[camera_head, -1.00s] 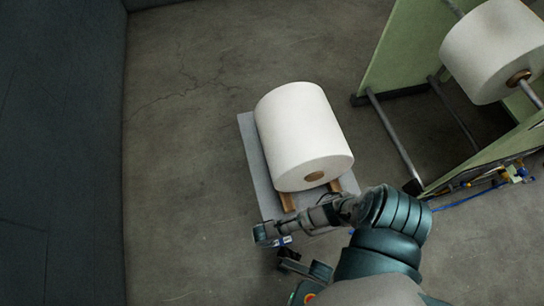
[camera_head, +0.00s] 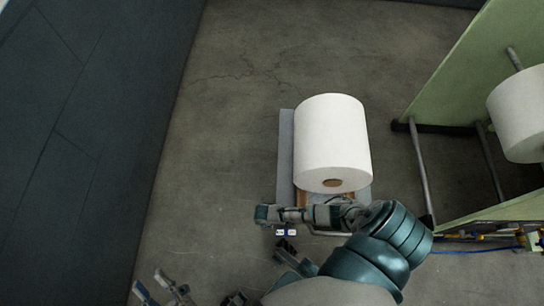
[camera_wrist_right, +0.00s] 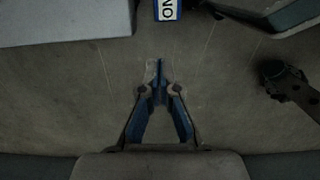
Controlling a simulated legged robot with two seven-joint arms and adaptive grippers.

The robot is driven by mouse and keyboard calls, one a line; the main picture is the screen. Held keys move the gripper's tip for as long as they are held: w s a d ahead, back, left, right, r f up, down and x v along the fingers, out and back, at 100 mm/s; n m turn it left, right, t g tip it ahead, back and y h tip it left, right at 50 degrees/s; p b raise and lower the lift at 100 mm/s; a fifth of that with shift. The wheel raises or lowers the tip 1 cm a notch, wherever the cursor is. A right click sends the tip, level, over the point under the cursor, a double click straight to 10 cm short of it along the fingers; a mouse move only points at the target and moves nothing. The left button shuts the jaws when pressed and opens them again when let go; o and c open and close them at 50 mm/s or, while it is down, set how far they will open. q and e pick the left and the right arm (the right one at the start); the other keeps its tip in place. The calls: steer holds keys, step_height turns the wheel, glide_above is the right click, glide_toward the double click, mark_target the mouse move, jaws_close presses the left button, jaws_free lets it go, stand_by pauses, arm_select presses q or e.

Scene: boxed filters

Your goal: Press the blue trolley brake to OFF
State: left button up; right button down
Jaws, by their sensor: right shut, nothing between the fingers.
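The trolley (camera_head: 286,150) is a grey platform under a large white roll. Two small blue-and-white brake labels (camera_head: 286,232) show at its near edge. In the right wrist view, a blue brake tab (camera_wrist_right: 167,9) with ON lettering is cut off by the top edge. My right gripper (camera_wrist_right: 157,66) is shut and empty, its tips below that tab and apart from it in the picture; I cannot tell the depth gap. In the head view, it is small and dark, just below the labels. My left gripper (camera_head: 158,284) is open and empty at the bottom left, away from the trolley.
The white roll (camera_head: 333,140) rests on wooden supports on the trolley. A green frame (camera_head: 455,85) with metal bars and another white roll (camera_head: 520,115) stands at right. A dark wall (camera_head: 70,130) is at left. The floor between wall and trolley is clear.

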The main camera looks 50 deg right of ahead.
arm_select(q)
steer(key=w+f+g, duration=0.1)
steer(key=w+f+g+p, duration=0.1)
steer(key=g, duration=0.1)
steer(key=w+f+m+g, duration=0.1)
steer(key=f, duration=0.1)
steer(key=shift+w+d+f+p, duration=0.1)
steer(key=shift+d+p, duration=0.25)
steer(key=shift+d, duration=0.05)
arm_select(e)
steer(key=r, duration=0.2)
steer(key=w+r, duration=0.1)
steer(key=r, duration=0.1)
steer(key=shift+a+r, duration=0.1)
steer(key=shift+a, duration=0.2)
arm_select(q)
steer(key=shift+w+d, duration=0.1)
steer(key=shift+d, duration=0.15)
arm_select(e)
steer(key=shift+d, duration=0.2)
arm_select(q)
steer(key=shift+d, duration=0.1)
arm_select(e)
steer(key=shift+a, duration=0.1)
